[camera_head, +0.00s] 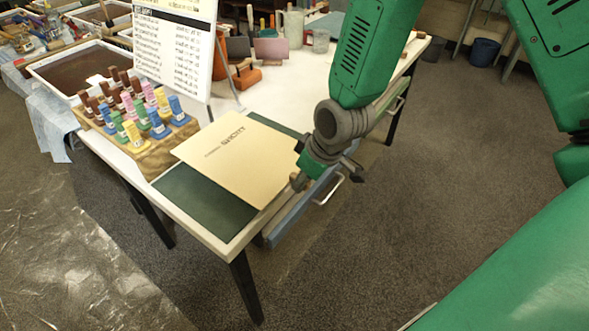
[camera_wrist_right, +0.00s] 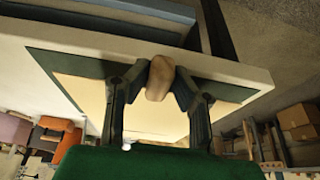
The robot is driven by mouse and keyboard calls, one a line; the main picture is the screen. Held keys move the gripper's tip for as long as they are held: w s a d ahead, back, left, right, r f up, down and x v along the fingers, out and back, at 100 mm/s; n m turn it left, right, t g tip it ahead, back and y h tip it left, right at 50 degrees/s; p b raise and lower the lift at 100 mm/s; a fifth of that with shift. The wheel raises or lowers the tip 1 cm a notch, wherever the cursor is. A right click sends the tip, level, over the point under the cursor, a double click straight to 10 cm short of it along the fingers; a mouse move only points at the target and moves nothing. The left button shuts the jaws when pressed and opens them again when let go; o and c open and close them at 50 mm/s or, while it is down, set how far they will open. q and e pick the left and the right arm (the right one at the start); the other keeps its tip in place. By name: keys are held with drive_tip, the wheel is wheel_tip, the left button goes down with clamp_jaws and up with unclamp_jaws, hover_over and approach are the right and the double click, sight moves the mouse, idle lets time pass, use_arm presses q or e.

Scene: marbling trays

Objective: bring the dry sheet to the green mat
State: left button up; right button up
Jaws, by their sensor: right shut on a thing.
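The cream sheet (camera_head: 233,160), with dark print reading "SHORT", is over the green mat (camera_head: 207,207) at the near corner of the table. Mat shows on two opposite sides of the sheet; I cannot tell whether the sheet lies fully flat. My right gripper (camera_head: 301,178) is at the sheet's right edge, shut on a small tan wooden knob (camera_wrist_right: 160,78). In the right wrist view its two dark fingers stand on either side of the knob, with the sheet (camera_wrist_right: 85,92) and mat (camera_wrist_right: 58,68) behind. How the knob joins the sheet is hidden. My left gripper is not in view.
A wooden rack (camera_head: 155,158) of coloured bottles stands close to the sheet's left. A lettered white board (camera_head: 175,45) and a dark-filled tray (camera_head: 42,73) are behind. A drawer-like blue unit (camera_head: 300,210) with a pale handle sits below the table's right edge.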

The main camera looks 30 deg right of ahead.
drive_tip(key=shift+f, duration=0.1)
drive_tip(key=shift+s+d+p, duration=0.2)
drive_tip(key=shift+d+p, duration=0.05)
drive_tip(key=shift+p, duration=0.1)
drive_tip(key=shift+a+f+b, duration=0.1)
drive_tip(key=shift+f+b, duration=1.05)
drive_tip(key=shift+f, duration=1.2)
drive_tip(key=o, duration=1.3)
drive_tip(key=shift+o, duration=0.2)
